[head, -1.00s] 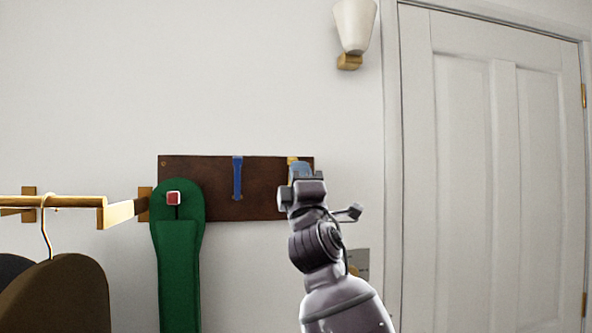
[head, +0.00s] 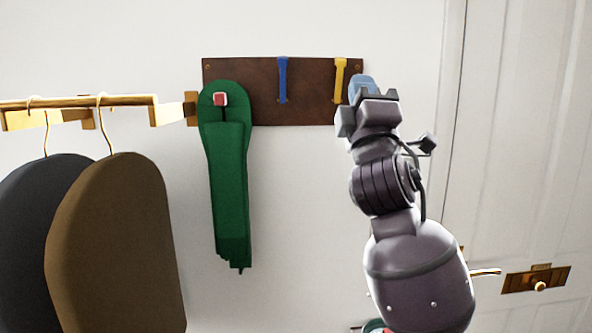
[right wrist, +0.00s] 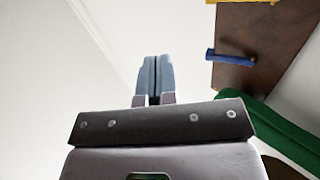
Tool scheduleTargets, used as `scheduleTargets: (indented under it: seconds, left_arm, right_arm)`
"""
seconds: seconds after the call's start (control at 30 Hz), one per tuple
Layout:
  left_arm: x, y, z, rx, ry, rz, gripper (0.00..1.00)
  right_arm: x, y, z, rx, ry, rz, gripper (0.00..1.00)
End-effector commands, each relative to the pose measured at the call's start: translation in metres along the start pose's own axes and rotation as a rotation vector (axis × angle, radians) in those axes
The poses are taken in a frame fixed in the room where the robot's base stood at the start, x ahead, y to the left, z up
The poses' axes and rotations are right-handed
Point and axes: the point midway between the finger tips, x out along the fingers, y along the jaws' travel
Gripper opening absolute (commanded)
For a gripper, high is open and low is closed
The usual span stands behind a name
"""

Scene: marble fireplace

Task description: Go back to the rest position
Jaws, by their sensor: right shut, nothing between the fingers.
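My right gripper (head: 363,88) is raised in front of the right end of the brown hook board, beside the yellow hook. In the right wrist view its blue-grey fingers (right wrist: 154,78) are together, with nothing between them. A green scarf-like cloth (head: 230,180) hangs from the red-tipped hook (head: 220,99) at the left of the board, and its edge shows in the right wrist view (right wrist: 275,130). My left gripper is not in view.
The board (head: 262,98) also bears a blue hook (head: 283,80) and a yellow hook (head: 340,80). A wooden rail (head: 85,102) at left holds a dark garment (head: 40,230) and a brown garment (head: 115,245) on hangers. A white door (head: 530,150) with a brass handle (head: 538,285) stands at right.

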Motion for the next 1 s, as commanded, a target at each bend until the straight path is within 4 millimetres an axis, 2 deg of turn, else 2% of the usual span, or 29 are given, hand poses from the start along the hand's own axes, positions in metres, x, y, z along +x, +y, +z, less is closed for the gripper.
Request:
scheduleTargets:
  seconds: [0.27, 0.37, 0.57, 0.67, 0.77, 0.9, 1.0]
  left_arm:
    - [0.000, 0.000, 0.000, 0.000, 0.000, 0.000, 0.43]
    - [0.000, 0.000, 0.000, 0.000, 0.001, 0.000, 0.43]
    - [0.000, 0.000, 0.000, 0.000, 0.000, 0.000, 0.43]
    - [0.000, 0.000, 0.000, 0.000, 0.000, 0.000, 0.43]
    - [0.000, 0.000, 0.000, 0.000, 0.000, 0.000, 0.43]
    - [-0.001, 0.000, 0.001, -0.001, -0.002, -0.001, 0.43]
    - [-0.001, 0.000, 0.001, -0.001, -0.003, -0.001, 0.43]
  right_arm:
    - [0.000, -0.005, -0.013, 0.377, 0.078, -0.032, 0.00]
    - [-0.009, -0.024, -0.014, 0.526, 0.094, -0.085, 0.00]
    - [-0.045, -0.079, -0.002, 0.751, 0.065, -0.218, 0.00]
    - [-0.070, -0.111, 0.007, 0.846, 0.029, -0.291, 0.00]
    - [-0.103, -0.146, 0.019, 0.944, -0.026, -0.372, 0.00]
    - [-0.161, -0.194, 0.039, 1.071, -0.130, -0.486, 0.00]
    - [-0.207, -0.223, 0.053, 1.144, -0.213, -0.558, 0.00]
